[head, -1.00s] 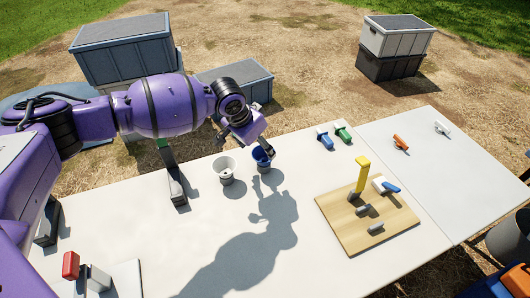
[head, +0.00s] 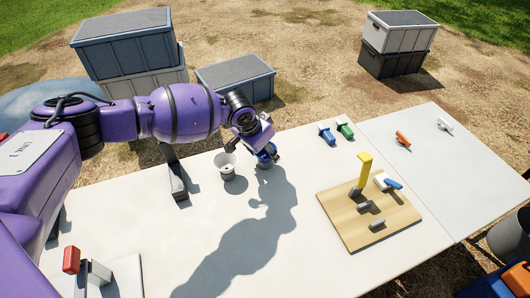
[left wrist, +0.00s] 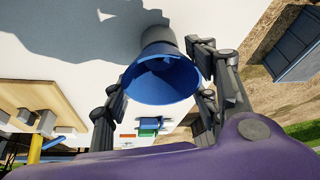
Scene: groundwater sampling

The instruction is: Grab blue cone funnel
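The blue cone funnel (head: 264,162) stands on the white table near its back edge, mostly hidden by my left gripper in the head view. In the left wrist view the blue cone funnel (left wrist: 160,80) shows its wide mouth toward the camera, with a grey part behind it. My left gripper (left wrist: 158,88) is open, with one finger on each side of the funnel's rim. The right finger is very close to the rim; I cannot tell whether it touches. My right gripper is not in view.
A black stand (head: 176,180) is further left. A wooden board (head: 370,220) with a yellow upright part lies to the right. Blue and green clamp-like items (head: 336,132) lie near the back edge.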

